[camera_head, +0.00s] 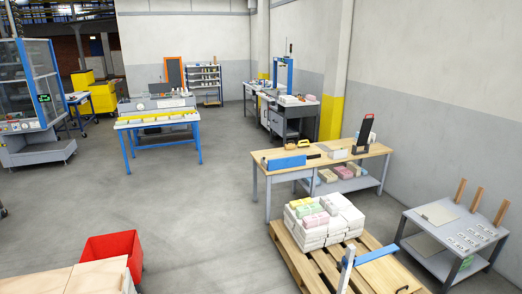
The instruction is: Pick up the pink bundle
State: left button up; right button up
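A pink bundle (317,219) lies on top of a stack of mostly white bundles (338,218) on a wooden pallet (298,259), right of centre. A green bundle (304,210) lies just behind it. Another pinkish bundle (342,172) sits on the lower shelf of the wooden-topped table behind the pallet. The frame does not show which pink bundle is meant. Neither of my grippers is in view.
The wooden-topped table (352,156) stands behind the pallet. A blue bar (376,254) on a pale post stands at the pallet's front. A grey table (441,231) is at right, a red bin (111,249) at lower left. The middle floor is clear.

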aim_at(314, 220)
jog(key=i+z, duration=0.15)
jog(key=i, duration=0.35)
jog(key=i+j+z, duration=0.1)
jog(key=i, duration=0.35)
jog(key=i+j+z, duration=0.15)
jog(key=i, duration=0.35)
jog(key=i+j+z, duration=0.15)
jog(key=i, duration=0.3)
jog(key=j, duration=0.1)
